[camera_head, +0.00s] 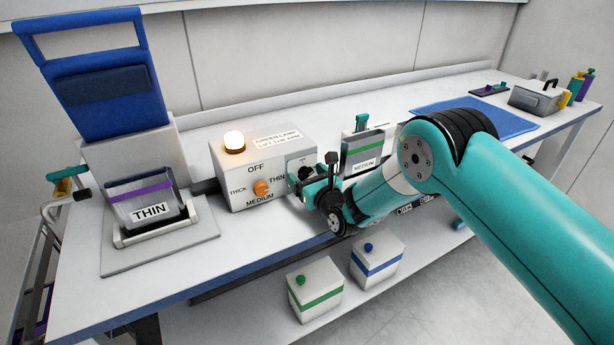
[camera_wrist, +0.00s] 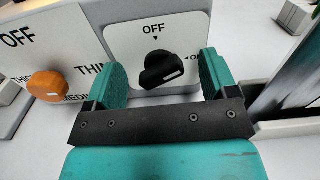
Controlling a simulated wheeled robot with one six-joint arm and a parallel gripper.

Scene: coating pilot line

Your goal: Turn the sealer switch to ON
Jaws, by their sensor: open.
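The sealer switch is a black rotary knob (camera_wrist: 160,70) on a white plate, with OFF printed above it and ON, partly hidden, to its right. A small arrow mark sits under OFF. The knob has a pale mark at its lower right; I cannot tell which label it points to. My gripper (camera_wrist: 165,78) is open, with one teal finger on each side of the knob, apart from it as far as I can see. In the head view my gripper (camera_head: 318,184) is at the right end of the control box and hides most of the switch.
The control box (camera_head: 236,162) carries a lit lamp (camera_head: 234,142) and an orange selector knob (camera_head: 261,188), also left of my gripper in the wrist view (camera_wrist: 47,86). A MEDIUM container (camera_head: 366,150) stands close right. A THIN container (camera_head: 146,205) stands left.

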